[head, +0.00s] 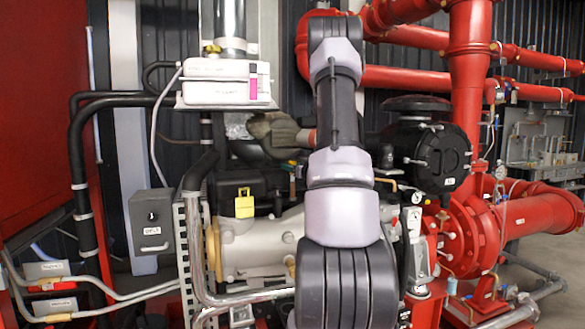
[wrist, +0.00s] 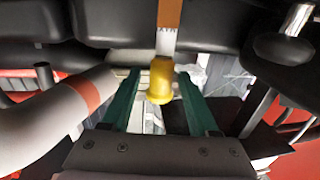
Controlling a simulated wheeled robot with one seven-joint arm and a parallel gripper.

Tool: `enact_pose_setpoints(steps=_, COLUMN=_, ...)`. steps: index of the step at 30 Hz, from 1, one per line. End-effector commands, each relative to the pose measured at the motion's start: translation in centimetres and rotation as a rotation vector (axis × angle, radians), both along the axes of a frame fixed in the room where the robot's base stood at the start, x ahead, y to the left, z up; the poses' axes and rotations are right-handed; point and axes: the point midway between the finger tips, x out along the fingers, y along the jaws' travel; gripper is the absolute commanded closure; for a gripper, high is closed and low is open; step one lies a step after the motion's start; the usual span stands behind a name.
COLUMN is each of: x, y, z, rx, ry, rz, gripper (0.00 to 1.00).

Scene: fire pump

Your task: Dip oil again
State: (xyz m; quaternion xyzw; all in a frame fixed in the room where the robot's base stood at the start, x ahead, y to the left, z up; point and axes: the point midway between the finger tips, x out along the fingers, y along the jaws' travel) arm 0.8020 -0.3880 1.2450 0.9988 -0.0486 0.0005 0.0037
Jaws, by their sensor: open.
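My gripper (wrist: 158,76) shows in the wrist view with its two green fingers spread apart. A yellow cap-like handle (wrist: 159,86), which looks like the oil dipstick's, appears between the fingers, with a visible gap on each side. I cannot tell how far it is in depth from the fingertips. In the head view my arm stands in front of the engine (head: 262,240) and hides my gripper and the dipstick handle.
In the head view, a black round housing (head: 440,158) and red pipes (head: 470,75) stand right; a grey box (head: 152,221) is left.

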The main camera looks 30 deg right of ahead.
Motion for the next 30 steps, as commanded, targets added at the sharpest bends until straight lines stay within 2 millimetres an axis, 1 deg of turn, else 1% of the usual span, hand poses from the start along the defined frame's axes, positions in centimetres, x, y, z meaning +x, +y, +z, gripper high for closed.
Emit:
enact_pose_setpoints(steps=5, x=-2.5, y=0.1, z=0.0, rx=0.000, ry=0.001, rz=-0.003, gripper=0.40)
enact_pose_setpoints(steps=12, x=-7.4, y=0.6, z=0.0, rx=0.000, ry=0.000, rz=-0.004, gripper=0.40)
enact_pose_setpoints(steps=15, x=-8.9, y=0.8, z=0.1, rx=0.000, ry=-0.001, rz=-0.003, gripper=0.40)
enact_pose_setpoints(steps=18, x=-9.9, y=0.9, z=0.0, rx=-0.001, ry=-0.001, rz=-0.001, gripper=0.40)
enact_pose_setpoints(steps=21, x=-10.4, y=1.0, z=0.1, rx=-0.001, ry=-0.002, rz=0.000, gripper=0.40)
enact_pose_setpoints(steps=30, x=-10.5, y=1.0, z=0.1, rx=-0.001, ry=-0.002, rz=0.000, gripper=0.40)
